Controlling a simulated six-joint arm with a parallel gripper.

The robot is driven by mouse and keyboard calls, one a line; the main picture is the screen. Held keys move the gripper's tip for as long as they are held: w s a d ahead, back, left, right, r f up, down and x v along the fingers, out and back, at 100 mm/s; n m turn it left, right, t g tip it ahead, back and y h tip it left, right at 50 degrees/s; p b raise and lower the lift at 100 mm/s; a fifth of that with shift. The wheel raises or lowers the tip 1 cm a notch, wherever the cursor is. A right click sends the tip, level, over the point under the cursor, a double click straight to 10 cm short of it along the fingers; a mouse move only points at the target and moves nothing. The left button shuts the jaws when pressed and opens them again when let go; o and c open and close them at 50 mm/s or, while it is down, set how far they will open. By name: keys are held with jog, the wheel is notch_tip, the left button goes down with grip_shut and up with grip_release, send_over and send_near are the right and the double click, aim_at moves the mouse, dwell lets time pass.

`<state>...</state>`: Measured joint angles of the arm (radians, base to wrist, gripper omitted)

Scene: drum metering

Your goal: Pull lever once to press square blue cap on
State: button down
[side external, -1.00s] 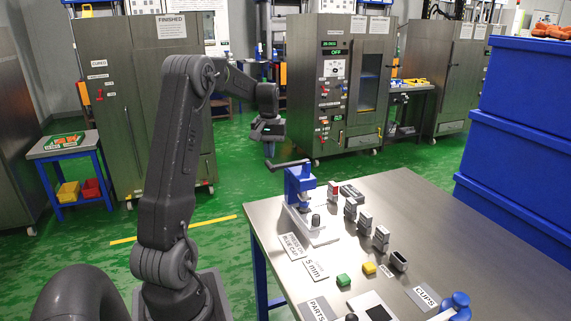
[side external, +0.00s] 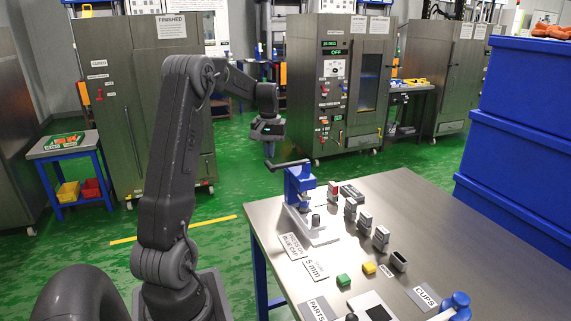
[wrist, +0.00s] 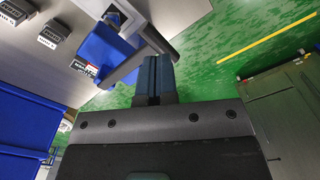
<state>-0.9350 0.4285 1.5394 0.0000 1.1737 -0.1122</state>
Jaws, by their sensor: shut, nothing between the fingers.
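The blue lever press (side external: 300,184) stands at the table's far left edge. Its grey lever (side external: 287,164) sticks out to the left. My gripper (side external: 268,152) is shut and empty, pointing down beside the lever's outer end. In the wrist view, the shut fingertips (wrist: 156,62) are close to the lever bar (wrist: 128,66) and the blue press body (wrist: 100,50). I cannot tell whether they touch the bar. I cannot make out a square blue cap under the press; the area beneath its head is too small to read.
Several small grey containers (side external: 381,238) stand in a row right of the press. A green block (side external: 343,280) and a yellow block (side external: 369,268) lie nearer the front. Blue crates (side external: 520,130) are stacked on the right. Open green floor lies left of the table (side external: 470,225).

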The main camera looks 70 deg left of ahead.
aim_at(270, 164)
jog(key=shift+f, duration=0.45)
jog(key=shift+f, duration=0.35)
jog(key=shift+f, duration=0.35)
jog(key=shift+f, duration=2)
jog(key=shift+r, duration=3.6)
